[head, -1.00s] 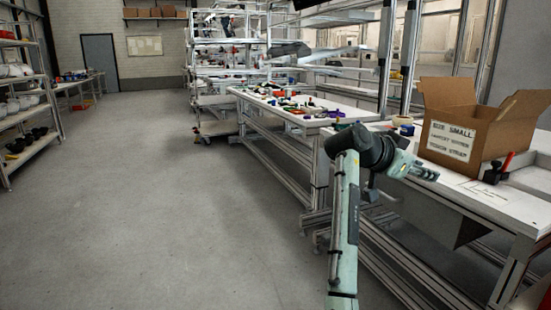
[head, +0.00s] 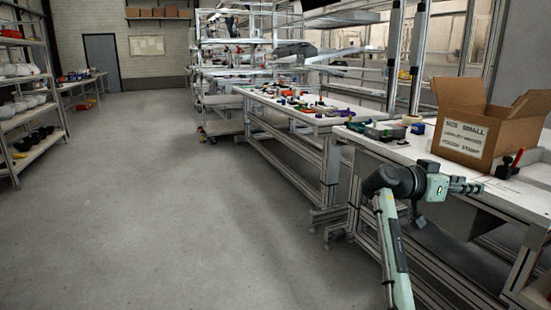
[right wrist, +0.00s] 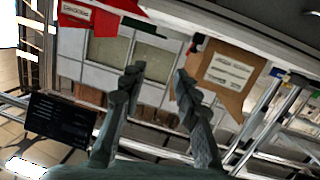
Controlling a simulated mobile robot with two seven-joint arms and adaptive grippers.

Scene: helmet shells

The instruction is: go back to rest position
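My right gripper (head: 472,187) is at the end of my right arm in the head view, low in front of the workbench's near edge and pointing right. In the right wrist view its two fingers (right wrist: 158,76) stand apart with nothing between them, so it is open and empty. My left gripper is not in the head view. The cardboard box (head: 462,136) marked "SIZE SMALL" stands open on the workbench (head: 405,150), above and behind the right gripper, apart from it. The box also shows in the right wrist view (right wrist: 215,78).
A second bench (head: 290,105) with small coloured parts stands farther back. Metal shelves with helmet shells (head: 25,110) line the left side. A red-handled clamp (head: 511,163) sits beside the box. The grey floor (head: 160,200) in the middle and left is clear.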

